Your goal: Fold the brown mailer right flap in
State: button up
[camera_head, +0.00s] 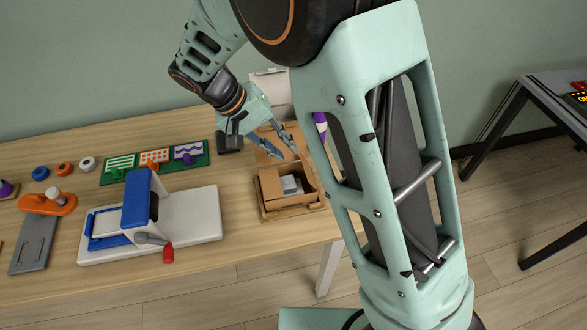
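The brown mailer (288,200) is a small open cardboard box near the table's right end, partly beside my arm in the picture. A grey-white item (291,184) lies inside it. A cardboard panel stands up at its back, behind my fingers. The right side of the mailer is close to my arm link, and I cannot tell clearly how its right flap lies. My gripper (287,155) is above the back part of the mailer, pointing down to the right. Its two fingers are apart with nothing seen between them. I cannot tell whether a fingertip touches the cardboard.
A blue-and-white press (137,205) with a red handle (168,255) stands left of the mailer. A green board (120,178) with several patterned pieces lies behind it. A purple-and-white bottle (320,122) and a pale box (270,85) stand behind the mailer. The front table edge is close.

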aim_at(304, 167)
jog(key=x, duration=1)
jog(key=shift+d+f, duration=0.2)
jog(key=shift+f, duration=0.15)
grip_shut()
